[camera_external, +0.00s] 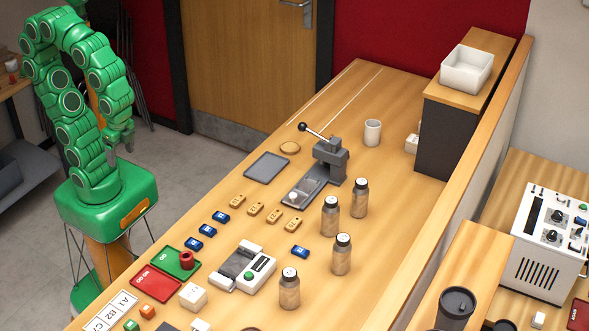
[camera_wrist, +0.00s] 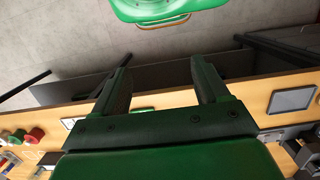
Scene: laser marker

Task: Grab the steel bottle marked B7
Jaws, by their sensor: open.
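Several steel bottles with dark caps stand upright on the wooden bench in the external view: a front one (camera_external: 289,291), one behind it to the right (camera_external: 342,258), and two farther back, left (camera_external: 330,218) and right (camera_external: 360,201). The caps carry pale labels too small to read, so I cannot tell which is B7. My gripper (camera_external: 121,147) hangs off the bench's left side, well away from the bottles. In the wrist view my gripper (camera_wrist: 160,68) is open with nothing between its fingers. No bottle is recognisable in that view.
Left of the bottles are a lever press (camera_external: 331,160), a grey tray (camera_external: 266,167), brown and blue blocks, and a white device (camera_external: 243,267). A white mug (camera_external: 372,132) stands behind them. A raised wooden ledge (camera_external: 455,173) borders the bench's right side.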

